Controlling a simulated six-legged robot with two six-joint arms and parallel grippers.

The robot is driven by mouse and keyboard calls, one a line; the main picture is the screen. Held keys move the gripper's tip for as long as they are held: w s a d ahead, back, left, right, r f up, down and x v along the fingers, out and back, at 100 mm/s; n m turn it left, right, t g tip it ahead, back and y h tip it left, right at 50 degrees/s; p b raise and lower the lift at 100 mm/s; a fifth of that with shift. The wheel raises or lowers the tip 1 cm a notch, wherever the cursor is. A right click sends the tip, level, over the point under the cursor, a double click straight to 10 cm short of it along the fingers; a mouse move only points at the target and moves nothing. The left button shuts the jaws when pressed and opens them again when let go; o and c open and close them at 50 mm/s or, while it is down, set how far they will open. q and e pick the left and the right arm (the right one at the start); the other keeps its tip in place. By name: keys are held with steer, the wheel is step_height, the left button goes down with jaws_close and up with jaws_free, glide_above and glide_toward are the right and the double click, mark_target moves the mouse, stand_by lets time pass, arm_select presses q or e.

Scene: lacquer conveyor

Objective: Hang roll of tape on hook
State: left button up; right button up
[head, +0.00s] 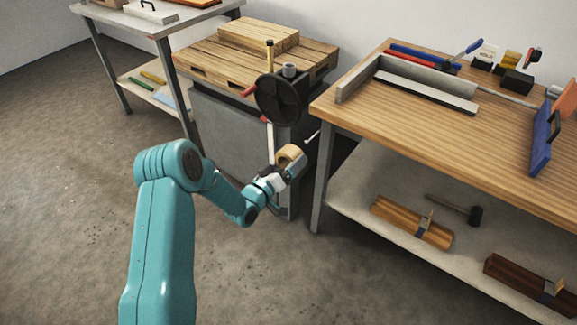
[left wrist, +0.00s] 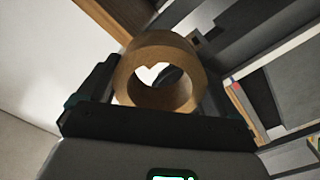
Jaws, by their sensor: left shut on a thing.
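The roll of tape (head: 290,153) is a tan ring in the head view, held in the air in front of the gap between the grey cabinet and the right workbench. My left gripper (head: 284,167) is shut on it. In the left wrist view the roll (left wrist: 160,48) sits between the two dark fingers, with its round hole facing the camera. A thin pale rod (head: 312,136), perhaps the hook, sticks out near the right workbench's left end, just right of the roll and apart from it in the picture. My right gripper is not in view.
A black handwheel (head: 279,98) and red handle stand out from the wood-topped grey cabinet (head: 222,125) behind the gripper. The right workbench (head: 420,125) carries tools, with wood bundles and a mallet on its lower shelf. The floor at left is clear.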

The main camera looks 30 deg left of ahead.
arm_select(q)
steer(key=shift+a, duration=0.1)
steer(key=shift+f+b, duration=0.1)
steer(key=shift+b, duration=0.4)
steer(key=b, duration=0.3)
glide_toward(313, 136)
steer(key=shift+w+f, duration=0.65)
steer(key=shift+w, duration=0.15)
steer(key=w+b, duration=0.4)
steer(key=w, duration=0.1)
steer(key=w+d+b, duration=0.1)
steer(key=w+b, duration=0.1)
steer(key=shift+w+f, duration=0.15)
steer(key=shift+w, duration=0.2)
steer(key=shift+f+b, duration=0.65)
steer(key=shift+b, duration=0.35)
steer(key=o, duration=0.8)
